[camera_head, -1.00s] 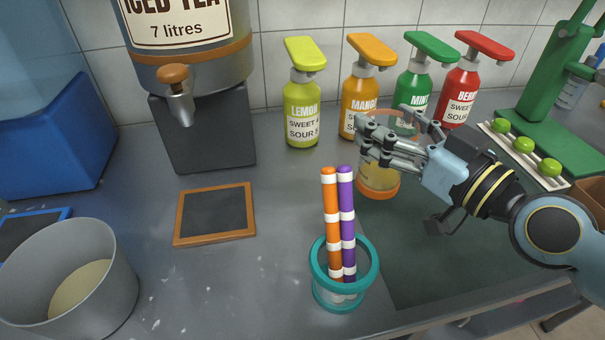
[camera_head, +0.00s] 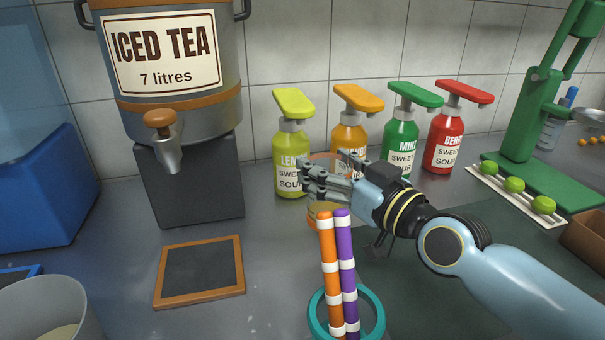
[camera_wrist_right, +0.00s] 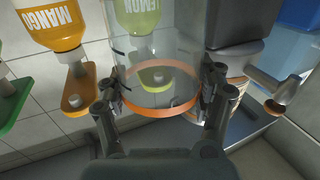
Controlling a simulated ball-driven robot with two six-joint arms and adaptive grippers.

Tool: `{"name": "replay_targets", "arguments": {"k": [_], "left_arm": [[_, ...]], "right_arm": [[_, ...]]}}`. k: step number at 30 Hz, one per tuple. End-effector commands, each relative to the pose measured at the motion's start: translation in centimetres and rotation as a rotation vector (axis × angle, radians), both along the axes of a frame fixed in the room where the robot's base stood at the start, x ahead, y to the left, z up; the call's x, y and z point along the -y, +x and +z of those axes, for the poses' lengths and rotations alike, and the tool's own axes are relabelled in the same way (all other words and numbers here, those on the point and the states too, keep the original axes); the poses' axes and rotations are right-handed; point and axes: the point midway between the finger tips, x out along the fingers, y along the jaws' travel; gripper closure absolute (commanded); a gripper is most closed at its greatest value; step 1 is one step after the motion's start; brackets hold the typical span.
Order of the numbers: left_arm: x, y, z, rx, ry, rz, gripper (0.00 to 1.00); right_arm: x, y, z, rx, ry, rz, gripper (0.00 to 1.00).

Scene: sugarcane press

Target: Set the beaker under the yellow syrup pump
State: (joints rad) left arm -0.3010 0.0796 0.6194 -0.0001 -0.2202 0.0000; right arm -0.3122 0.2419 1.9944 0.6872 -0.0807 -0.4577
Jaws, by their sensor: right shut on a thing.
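The clear beaker (camera_head: 319,209) with orange rim and base is held by my right gripper (camera_head: 322,172), which is shut around its side. In the right wrist view the beaker (camera_wrist_right: 150,72) is between the two fingers. The yellow-green lemon bottle (camera_head: 288,152) with its yellow pump head (camera_head: 293,103) stands at the back. The beaker is in front of the lemon bottle, slightly right of the pump spout. My fingers hide part of the beaker, and its base is partly behind the straws; I cannot tell if it touches the counter. My left gripper is out of view.
Mango (camera_head: 349,135), mint (camera_head: 402,143) and berry (camera_head: 446,140) bottles stand to the right. A teal-rimmed holder (camera_head: 318,317) with orange and purple straws is in front of the beaker. The iced tea dispenser (camera_head: 190,130) and a framed slate (camera_head: 200,272) are left.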

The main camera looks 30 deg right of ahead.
Motion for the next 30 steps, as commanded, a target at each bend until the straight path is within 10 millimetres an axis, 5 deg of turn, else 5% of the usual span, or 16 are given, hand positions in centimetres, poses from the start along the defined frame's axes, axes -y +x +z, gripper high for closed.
{"name": "replay_targets", "arguments": {"k": [6, 15, 22, 30], "left_arm": [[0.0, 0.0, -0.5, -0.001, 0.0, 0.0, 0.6], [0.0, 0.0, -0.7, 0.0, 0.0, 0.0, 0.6], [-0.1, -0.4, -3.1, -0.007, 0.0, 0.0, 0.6], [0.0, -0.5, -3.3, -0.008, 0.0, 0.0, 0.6]], "right_arm": [[-0.7, 4.8, 0.1, 0.003, 0.002, -0.001, 0.87], [-1.0, 7.1, 0.1, 0.002, 0.002, 0.0, 0.87], [-1.0, 6.8, -3.2, -0.001, 0.001, 0.0, 0.87], [-0.9, 6.8, -3.4, 0.001, 0.0, 0.0, 0.87]]}}
